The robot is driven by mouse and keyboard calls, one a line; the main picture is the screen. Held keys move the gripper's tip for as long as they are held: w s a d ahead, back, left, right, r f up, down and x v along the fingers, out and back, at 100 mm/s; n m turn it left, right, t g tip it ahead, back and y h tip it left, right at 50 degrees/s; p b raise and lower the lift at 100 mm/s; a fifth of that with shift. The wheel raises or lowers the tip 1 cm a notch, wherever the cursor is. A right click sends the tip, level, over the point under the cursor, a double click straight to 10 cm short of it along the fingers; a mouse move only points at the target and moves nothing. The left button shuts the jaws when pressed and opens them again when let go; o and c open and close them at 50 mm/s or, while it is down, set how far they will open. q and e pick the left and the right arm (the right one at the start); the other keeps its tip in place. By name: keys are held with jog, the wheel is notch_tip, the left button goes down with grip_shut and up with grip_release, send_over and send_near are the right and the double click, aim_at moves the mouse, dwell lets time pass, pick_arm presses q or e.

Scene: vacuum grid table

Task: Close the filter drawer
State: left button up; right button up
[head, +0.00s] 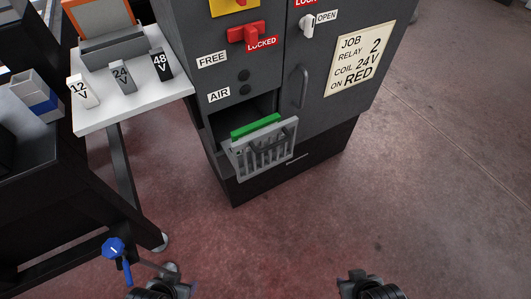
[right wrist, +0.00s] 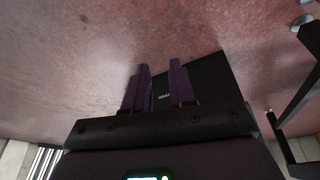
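The filter drawer (head: 264,152) sticks out of the lower front of the dark grey cabinet, tilted down a little. It has a slotted grey front with a dark handle. A green filter (head: 256,126) lies inside it, behind the front. My left gripper (head: 172,284) and my right gripper (head: 354,284) are at the bottom edge of the head view, well short of the drawer and partly cut off. In the right wrist view my right gripper (right wrist: 160,86) has its two dark fingers apart with nothing between them. The left fingers are too unclear to judge.
The cabinet (head: 222,78) carries a red handle (head: 248,33), a door handle (head: 300,87) and a job sign (head: 359,59). A white side table (head: 150,104) with voltage blocks stands at left. A blue valve knob (head: 113,248) is at lower left. The floor before the drawer is clear.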

aim_at(275, 146)
jog(key=shift+w+m, duration=0.1)
jog(key=shift+m, duration=0.2)
jog(key=shift+c, duration=1.2)
jog(key=w+m+t, duration=0.1)
jog(key=w+m, duration=0.1)
jog(key=w+a+r+m+t, duration=0.1)
jog(key=w+m, duration=0.1)
jog(key=w+a+m+t+y, duration=0.1)
jog(key=w+m+t, duration=0.1)
jog(key=shift+a+r, duration=0.15)
jog(key=shift+a, duration=0.05)
grip_shut()
jog(key=w+a+r+m+t+y+p, duration=0.2)
jog(key=w+a+r+p, duration=0.1)
jog(key=r+p, duration=0.35)
jog(key=w+a+r+m+t+y+p, duration=0.2)
jog(key=w+a+r+m+p, duration=0.1)
jog(key=r+p, duration=0.4)
jog(key=w+a+r+m+t+y+p, duration=0.25)
jog(key=r+p, duration=0.25)
jog(key=r, duration=0.3)
jog(key=b+x, duration=0.5)
jog(key=x, duration=0.9)
jog(key=shift+w, duration=0.1)
